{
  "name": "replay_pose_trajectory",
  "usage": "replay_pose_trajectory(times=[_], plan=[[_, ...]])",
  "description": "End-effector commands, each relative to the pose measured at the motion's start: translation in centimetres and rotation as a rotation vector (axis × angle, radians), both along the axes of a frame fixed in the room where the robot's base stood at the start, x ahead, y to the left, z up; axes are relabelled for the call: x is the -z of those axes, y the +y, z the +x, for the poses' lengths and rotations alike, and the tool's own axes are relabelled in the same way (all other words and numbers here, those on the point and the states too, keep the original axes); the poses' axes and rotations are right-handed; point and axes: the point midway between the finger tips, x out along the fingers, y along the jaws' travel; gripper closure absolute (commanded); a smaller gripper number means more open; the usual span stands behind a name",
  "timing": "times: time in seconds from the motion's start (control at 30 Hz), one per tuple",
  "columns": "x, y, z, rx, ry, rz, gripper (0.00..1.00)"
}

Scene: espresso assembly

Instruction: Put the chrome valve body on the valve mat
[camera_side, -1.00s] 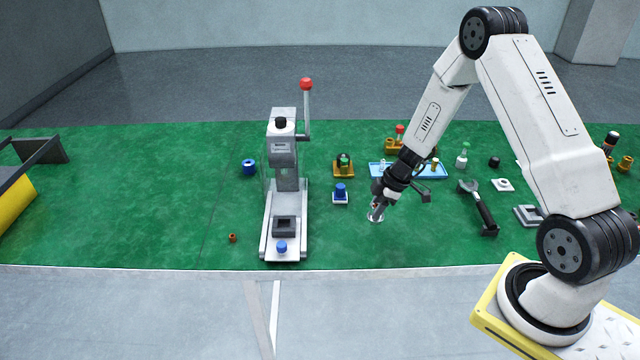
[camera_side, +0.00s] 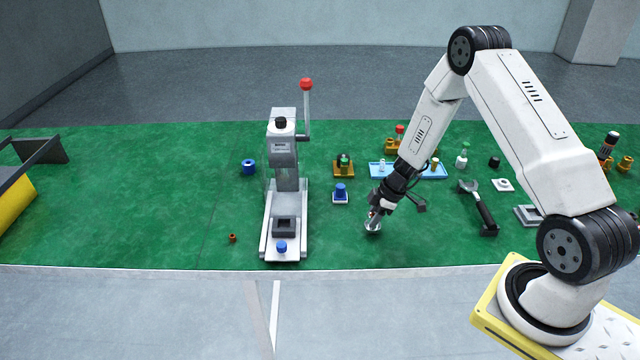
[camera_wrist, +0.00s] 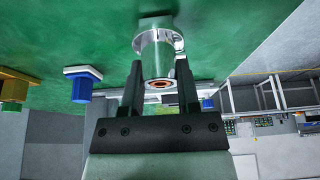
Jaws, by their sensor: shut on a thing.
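The chrome valve body (camera_wrist: 158,52) is between the two dark fingers of my gripper (camera_wrist: 158,88) in the wrist view. It is a shiny cylinder with a wide flange at its far end and a copper-coloured ring at its near end. My gripper (camera_side: 374,215) is shut on it. In the side view the valve body (camera_side: 372,228) is low over the green surface; whether it touches is unclear. A small grey-green patch (camera_wrist: 155,22) shows past the flange in the wrist view. I cannot tell whether it is the valve mat, and I cannot pick out the mat elsewhere.
A grey press (camera_side: 285,150) with a red-knobbed lever stands to the left. A blue part on a white base (camera_side: 340,194) is nearer my gripper. The green surface (camera_side: 335,235) in front is clear.

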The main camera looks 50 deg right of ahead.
Motion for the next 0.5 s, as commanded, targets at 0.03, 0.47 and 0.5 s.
replay_pose_trajectory(times=[0.03, 0.47, 0.5], plan=[[-0.05, -0.02, 0.05, -0.001, -0.002, 0.0, 1.0], [0.25, 0.0, 0.0, -0.001, 0.0, 0.0, 0.24], [0.25, 0.0, 0.0, -0.001, 0.0, 0.0, 0.24]])
